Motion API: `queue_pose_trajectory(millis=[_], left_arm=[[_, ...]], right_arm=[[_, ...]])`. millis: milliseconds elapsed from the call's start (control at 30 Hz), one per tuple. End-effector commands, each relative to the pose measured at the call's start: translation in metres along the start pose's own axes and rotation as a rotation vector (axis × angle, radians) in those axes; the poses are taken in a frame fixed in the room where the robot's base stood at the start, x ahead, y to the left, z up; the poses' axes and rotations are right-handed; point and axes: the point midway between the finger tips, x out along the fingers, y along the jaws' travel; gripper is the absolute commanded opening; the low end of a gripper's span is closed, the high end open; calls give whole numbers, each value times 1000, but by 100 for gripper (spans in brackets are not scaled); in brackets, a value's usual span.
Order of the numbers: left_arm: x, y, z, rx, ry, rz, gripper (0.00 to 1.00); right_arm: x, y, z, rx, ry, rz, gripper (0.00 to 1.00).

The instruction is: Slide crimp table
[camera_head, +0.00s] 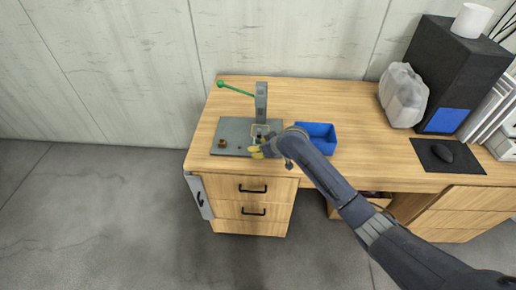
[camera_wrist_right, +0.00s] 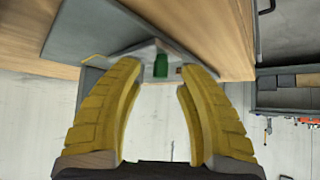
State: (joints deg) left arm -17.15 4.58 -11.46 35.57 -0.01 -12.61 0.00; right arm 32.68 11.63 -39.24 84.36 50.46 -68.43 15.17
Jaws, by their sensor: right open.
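A grey press stands upright on a flat grey base plate (camera_head: 231,134) at the left end of the wooden desk. The press has a grey column (camera_head: 261,100) and a lever with a green knob (camera_head: 221,84). My right gripper (camera_head: 256,150) is at the front of the plate, close to the foot of the column. Its yellow fingers (camera_wrist_right: 165,75) are open, with nothing gripped between them. A small green piece (camera_wrist_right: 160,66) shows beyond the gap between the fingertips in the wrist view. My wrist partly hides the plate's right side. My left gripper is not in view.
A blue bin (camera_head: 318,137) stands just right of the plate, partly behind my right arm. A small brown piece (camera_head: 222,144) lies on the plate's left front. A clear container (camera_head: 403,95), a black tower (camera_head: 452,75) and a mouse on a black mat (camera_head: 430,160) are farther right.

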Motion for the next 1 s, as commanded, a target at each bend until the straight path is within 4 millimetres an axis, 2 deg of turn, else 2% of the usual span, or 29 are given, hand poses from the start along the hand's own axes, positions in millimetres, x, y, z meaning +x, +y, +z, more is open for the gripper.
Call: queue_pose_trajectory(millis=[200,600,900,1000], left_arm=[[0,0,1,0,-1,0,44],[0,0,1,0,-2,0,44],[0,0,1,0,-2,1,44],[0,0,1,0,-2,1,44]], right_arm=[[10,0,0,0,0,0,38],[12,0,0,0,0,0,37],[12,0,0,0,0,0,2],[12,0,0,0,0,0,0]])
